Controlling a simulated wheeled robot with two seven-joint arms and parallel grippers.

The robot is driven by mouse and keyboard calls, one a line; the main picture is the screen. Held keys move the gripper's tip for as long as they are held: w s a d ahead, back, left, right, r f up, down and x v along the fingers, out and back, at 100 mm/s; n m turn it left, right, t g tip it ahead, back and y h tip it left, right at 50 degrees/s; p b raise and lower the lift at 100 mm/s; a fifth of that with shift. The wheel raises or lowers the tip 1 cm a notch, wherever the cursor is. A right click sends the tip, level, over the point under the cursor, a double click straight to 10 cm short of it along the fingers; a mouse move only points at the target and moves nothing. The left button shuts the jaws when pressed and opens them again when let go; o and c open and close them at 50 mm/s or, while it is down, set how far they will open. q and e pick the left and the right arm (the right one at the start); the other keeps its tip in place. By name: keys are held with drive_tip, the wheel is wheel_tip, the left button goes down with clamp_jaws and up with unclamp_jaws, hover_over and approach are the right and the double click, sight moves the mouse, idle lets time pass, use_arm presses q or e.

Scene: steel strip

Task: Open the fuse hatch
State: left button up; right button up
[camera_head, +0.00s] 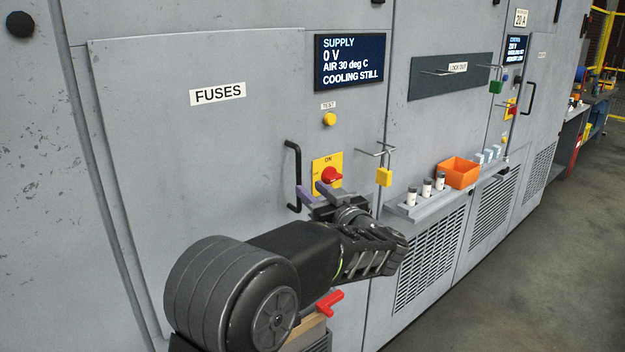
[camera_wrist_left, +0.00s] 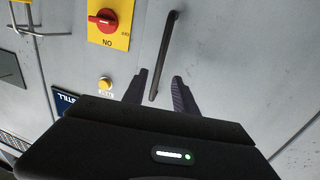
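The fuse hatch (camera_head: 200,150) is a large grey panel labelled FUSES, and it looks shut. Its black bar handle (camera_head: 293,175) stands upright near the hatch's right side. My left gripper (camera_head: 315,192) is at the handle, close to its lower half in the head view. In the left wrist view the two dark fingers (camera_wrist_left: 160,92) are open, with the handle (camera_wrist_left: 165,55) running into the gap between them. Contact with the handle cannot be told. My right gripper is not in view.
A red rotary switch (camera_head: 331,175) on a yellow plate is just right of the handle, close to my fingers. A yellow padlock (camera_head: 383,177) hangs on a rod further right. A shelf (camera_head: 425,207) holds fuses and an orange bin (camera_head: 458,172). Open floor (camera_head: 540,270) lies right.

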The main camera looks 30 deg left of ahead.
sight(300, 179)
use_arm(q)
drive_tip(key=shift+d, duration=0.15)
drive_tip(key=shift+p+x, duration=0.9)
drive_tip(key=shift+x, duration=3.1)
drive_tip(key=shift+r, duration=0.1)
drive_tip(key=shift+c, duration=0.2)
clamp_jaws()
